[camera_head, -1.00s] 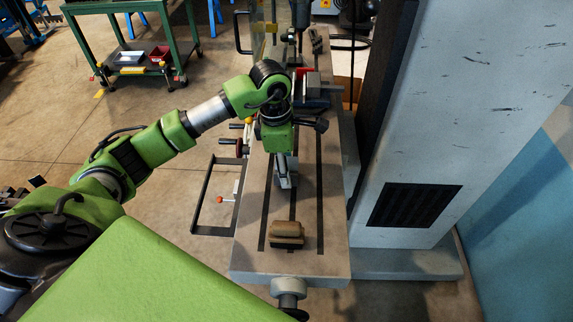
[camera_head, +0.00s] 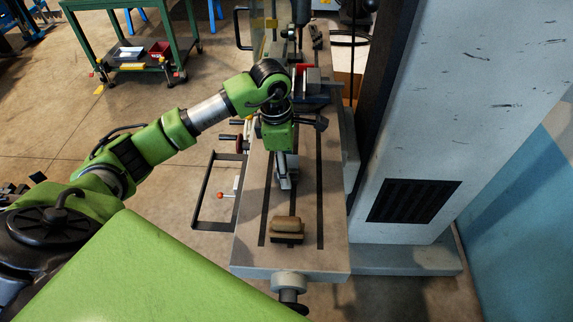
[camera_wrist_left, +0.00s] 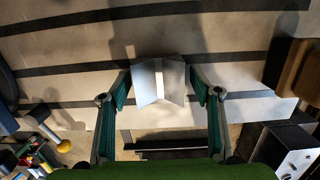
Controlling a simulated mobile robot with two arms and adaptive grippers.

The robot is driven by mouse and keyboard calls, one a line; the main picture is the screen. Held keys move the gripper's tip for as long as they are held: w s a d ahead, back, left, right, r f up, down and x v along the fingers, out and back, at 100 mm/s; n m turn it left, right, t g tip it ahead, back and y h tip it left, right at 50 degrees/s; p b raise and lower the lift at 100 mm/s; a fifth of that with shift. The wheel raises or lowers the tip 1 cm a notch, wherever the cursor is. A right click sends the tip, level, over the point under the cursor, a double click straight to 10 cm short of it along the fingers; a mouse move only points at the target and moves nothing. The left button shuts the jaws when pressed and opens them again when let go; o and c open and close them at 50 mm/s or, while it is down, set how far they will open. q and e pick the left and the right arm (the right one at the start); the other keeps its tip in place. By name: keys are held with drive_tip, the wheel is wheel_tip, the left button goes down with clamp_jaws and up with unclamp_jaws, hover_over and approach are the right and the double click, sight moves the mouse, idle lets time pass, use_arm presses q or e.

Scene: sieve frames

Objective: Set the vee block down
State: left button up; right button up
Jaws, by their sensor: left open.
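The vee block (camera_wrist_left: 160,82) is a pale metal block with a V-shaped face. It appears to rest on the slotted grey machine table (camera_wrist_left: 225,40). My left gripper (camera_wrist_left: 161,88) is open, with one green-padded finger on each side of the block and small gaps visible. In the head view the left gripper (camera_head: 285,172) points down over the middle of the table, and the vee block (camera_head: 286,183) shows partly below it. Contact under the block cannot be seen clearly. My right gripper is not in view.
A wooden-topped block or brush (camera_head: 287,225) lies near the table's front end. A vise (camera_head: 312,90) sits farther back. The big grey machine column (camera_head: 440,130) stands close on the right. A green cart (camera_head: 140,50) is at the back left.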

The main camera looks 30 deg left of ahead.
use_arm(q)
wheel_tip(320, 180, up, 12)
drive_tip(key=a+b, duration=0.1)
drive_tip(key=b, duration=0.2)
drive_tip(key=shift+s+a+b, duration=0.15)
drive_tip(key=shift+s+b, duration=0.15)
